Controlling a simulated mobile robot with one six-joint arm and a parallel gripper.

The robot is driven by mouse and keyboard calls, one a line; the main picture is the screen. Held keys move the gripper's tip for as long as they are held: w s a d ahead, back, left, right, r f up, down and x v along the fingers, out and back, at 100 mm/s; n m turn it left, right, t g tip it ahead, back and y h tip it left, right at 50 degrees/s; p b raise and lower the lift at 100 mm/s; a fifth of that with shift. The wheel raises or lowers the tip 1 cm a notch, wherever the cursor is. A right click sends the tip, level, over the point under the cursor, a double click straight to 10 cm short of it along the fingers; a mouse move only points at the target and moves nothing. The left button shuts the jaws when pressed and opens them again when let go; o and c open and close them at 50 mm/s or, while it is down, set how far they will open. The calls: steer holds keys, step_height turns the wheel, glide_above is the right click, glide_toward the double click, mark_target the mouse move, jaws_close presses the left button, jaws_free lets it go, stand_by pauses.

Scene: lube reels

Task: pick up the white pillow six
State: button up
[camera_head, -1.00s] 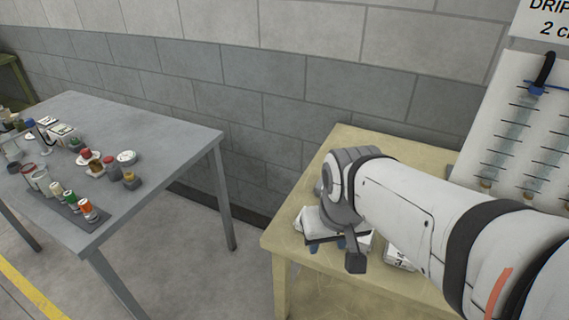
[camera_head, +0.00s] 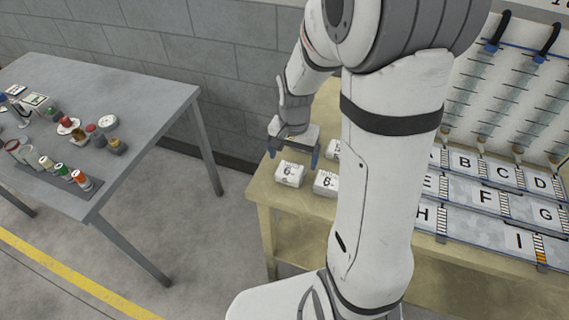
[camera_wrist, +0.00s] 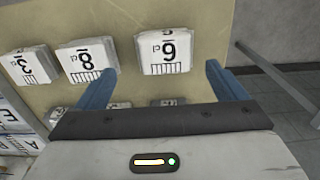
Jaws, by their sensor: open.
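The white pillow six (camera_head: 289,174) lies flat near the left front corner of the tan table. In the wrist view its printed digit (camera_wrist: 165,52) is upside down and reads like a nine. My gripper (camera_head: 294,153) is open and empty, above the table and farther back than this pillow. In the wrist view my two blue fingers (camera_wrist: 160,75) are spread apart, and the pillow shows just beyond their tips, untouched.
A white pillow eight (camera_head: 326,184) lies right beside it, and a pillow three (camera_wrist: 29,65) beyond that. More pillows (camera_wrist: 168,102) are partly hidden behind my gripper. Lettered trays (camera_head: 480,200) fill the tan table's (camera_head: 263,196) right side. A grey table (camera_head: 140,95) stands left.

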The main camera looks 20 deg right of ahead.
mark_target(290, 169)
steer(key=shift+w+a+f+p, duration=0.2)
steer(key=shift+f+p, duration=0.15)
steer(key=shift+f, duration=1.35)
steer(key=shift+w+a+f+p, duration=0.15)
steer(key=shift+f+p, duration=0.15)
steer(key=shift+f, duration=1.35)
steer(key=shift+d, duration=0.1)
steer(key=shift+c, duration=0.3)
steer(key=c, duration=1)
